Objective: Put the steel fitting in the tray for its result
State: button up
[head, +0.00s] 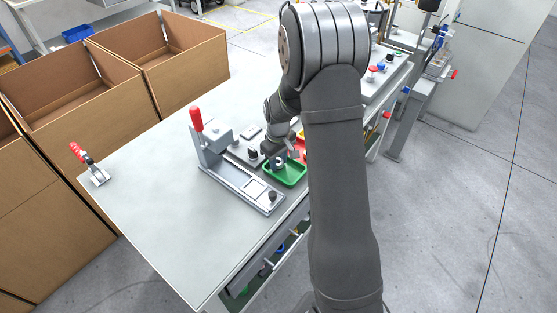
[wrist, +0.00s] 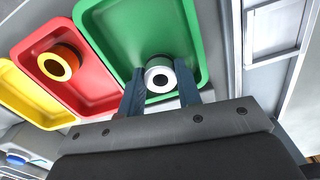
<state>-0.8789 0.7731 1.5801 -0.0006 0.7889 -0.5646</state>
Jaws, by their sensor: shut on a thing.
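The steel fitting (wrist: 160,79) is a short silver ring with a dark bore, seen in the wrist view. My gripper (wrist: 160,92) is shut on it, one dark blue finger on each side. The fitting is over or in the green tray (wrist: 190,22); I cannot tell whether it touches the tray floor. In the head view my gripper (head: 279,163) is at the green tray (head: 291,180), and the fitting is hard to make out there. A red tray (wrist: 25,53) lies beside the green one and holds a brass-coloured ring (wrist: 73,53). A yellow tray (wrist: 14,84) lies beyond the red one.
A grey fixture with a red-handled clamp (head: 197,119) stands left of the green tray on the table (head: 150,220). Another red-handled clamp (head: 88,163) is at the table's left corner. Open cardboard boxes (head: 90,110) stand behind. The table's front left is clear.

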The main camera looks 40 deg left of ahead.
jog(key=shift+f, duration=0.15)
jog(key=o, duration=1)
notch_tip(320, 180, up, 12)
jog(key=shift+r, duration=0.2)
jog(key=shift+f, duration=4.1)
